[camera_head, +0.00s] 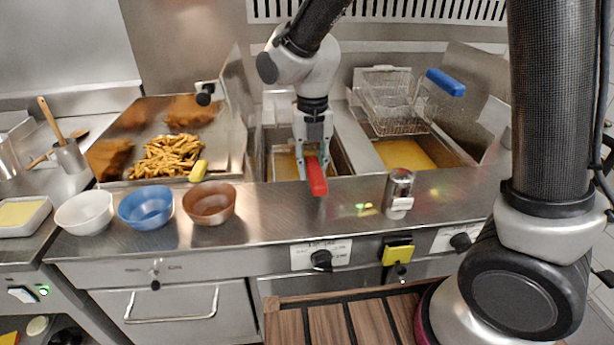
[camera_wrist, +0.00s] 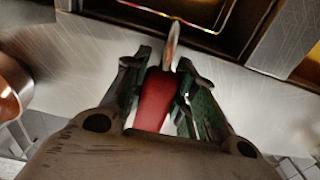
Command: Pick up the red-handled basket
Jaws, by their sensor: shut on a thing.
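The red handle (camera_head: 316,176) of the basket sticks out toward the front over the counter edge of the left fryer vat. My gripper (camera_head: 314,156) comes down from above and is shut on this handle. In the wrist view, the red handle (camera_wrist: 153,98) lies between the two green-padded fingers of my gripper (camera_wrist: 166,85). The basket itself is mostly hidden behind my gripper, in the left vat (camera_head: 284,163) with its yellow oil. I cannot tell how deep it sits.
A blue-handled basket (camera_head: 394,107) hangs above the right vat (camera_head: 405,154). Fries (camera_head: 168,154) lie in a steel tray at left. White (camera_head: 85,212), blue (camera_head: 146,205) and brown (camera_head: 209,203) bowls line the counter front. A metal shaker (camera_head: 398,193) stands right of the handle.

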